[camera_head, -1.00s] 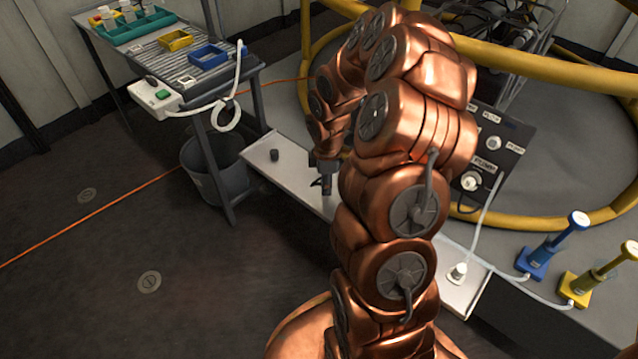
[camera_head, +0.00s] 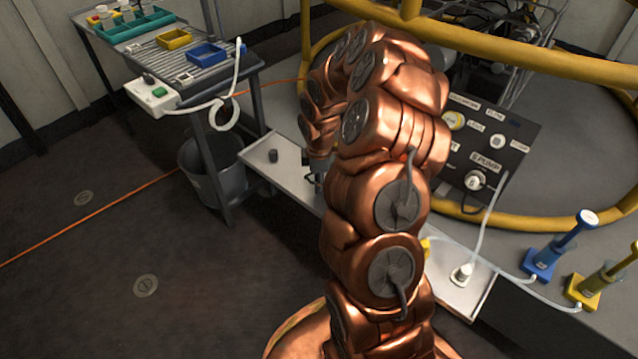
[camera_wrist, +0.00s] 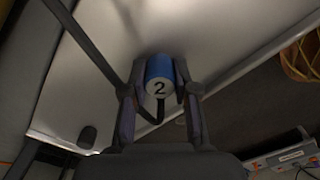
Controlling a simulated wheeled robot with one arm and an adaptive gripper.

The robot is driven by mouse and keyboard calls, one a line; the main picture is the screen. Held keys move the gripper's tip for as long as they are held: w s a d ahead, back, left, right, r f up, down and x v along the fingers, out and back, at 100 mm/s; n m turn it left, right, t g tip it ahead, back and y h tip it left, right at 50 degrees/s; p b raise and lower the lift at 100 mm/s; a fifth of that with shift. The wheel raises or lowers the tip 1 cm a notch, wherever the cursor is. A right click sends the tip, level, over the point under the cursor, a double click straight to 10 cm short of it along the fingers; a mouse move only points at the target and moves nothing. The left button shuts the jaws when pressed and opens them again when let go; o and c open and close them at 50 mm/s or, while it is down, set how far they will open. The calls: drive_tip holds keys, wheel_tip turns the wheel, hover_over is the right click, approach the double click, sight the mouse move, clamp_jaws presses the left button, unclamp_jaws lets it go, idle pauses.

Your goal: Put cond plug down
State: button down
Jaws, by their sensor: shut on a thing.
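A blue plug (camera_wrist: 159,77) with a white end marked "2" is between the fingers of my gripper (camera_wrist: 160,92) in the wrist view; I take it to be the cond plug. The gripper is shut on it. A black cable shows beside the plug. Behind them is the pale top of a low bench (camera_wrist: 110,70), and I cannot tell whether the plug touches it. In the head view my arm hides the plug and most of the gripper, over the white bench (camera_head: 250,168).
A small dark cylinder (camera_head: 272,156) stands on the bench's left end; it also shows in the wrist view (camera_wrist: 88,135). A white plug (camera_head: 462,275) with a cable stands at the right end. Behind are a labelled panel (camera_head: 500,150) and a yellow rail (camera_head: 530,62).

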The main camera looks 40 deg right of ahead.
drive_tip(key=c, duration=0.9)
unclamp_jaws()
